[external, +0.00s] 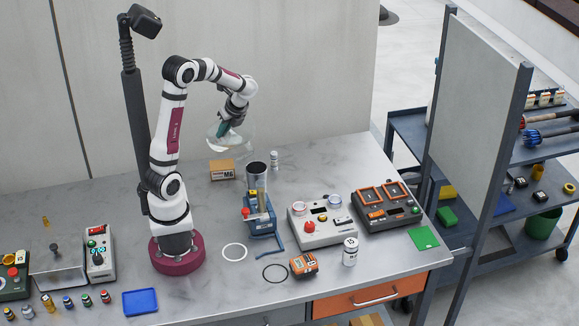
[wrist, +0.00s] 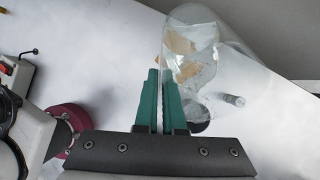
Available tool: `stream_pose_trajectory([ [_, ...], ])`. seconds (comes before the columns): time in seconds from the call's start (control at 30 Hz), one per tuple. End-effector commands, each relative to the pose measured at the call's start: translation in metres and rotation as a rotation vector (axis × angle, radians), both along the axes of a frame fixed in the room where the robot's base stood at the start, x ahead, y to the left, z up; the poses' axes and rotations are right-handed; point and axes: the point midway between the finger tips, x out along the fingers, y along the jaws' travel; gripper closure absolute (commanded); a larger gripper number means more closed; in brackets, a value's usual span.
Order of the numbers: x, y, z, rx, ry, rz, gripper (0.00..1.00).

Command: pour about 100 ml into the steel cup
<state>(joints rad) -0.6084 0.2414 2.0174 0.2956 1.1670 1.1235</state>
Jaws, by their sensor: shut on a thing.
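My gripper (external: 222,128) is raised above the bench, its green fingers closed on a clear glass vessel (external: 229,144). In the wrist view the fingers (wrist: 161,100) grip the vessel's near wall, and the clear vessel (wrist: 228,42) extends up and to the right, appearing tilted. Any liquid inside is hard to make out against the clear wall. The steel cup (external: 257,182) stands upright on the bench, below and to the right of the vessel and apart from it. Its base is hidden behind a blue vise. I see no stream between vessel and cup.
A cardboard box (external: 222,170) marked M6 and a small white bottle (external: 274,160) stand near the cup. The blue vise (external: 261,223) is in front of it. A grey device with a red button (external: 320,230) stands to the right. The bench behind the cup is mostly clear.

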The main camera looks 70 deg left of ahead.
Motion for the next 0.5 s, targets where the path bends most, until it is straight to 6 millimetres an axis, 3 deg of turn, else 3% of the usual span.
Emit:
stream_pose_trajectory([
  [0.5,-0.0007,0.0011,0.0004,-0.019,-0.013,0.003,1.0],
])
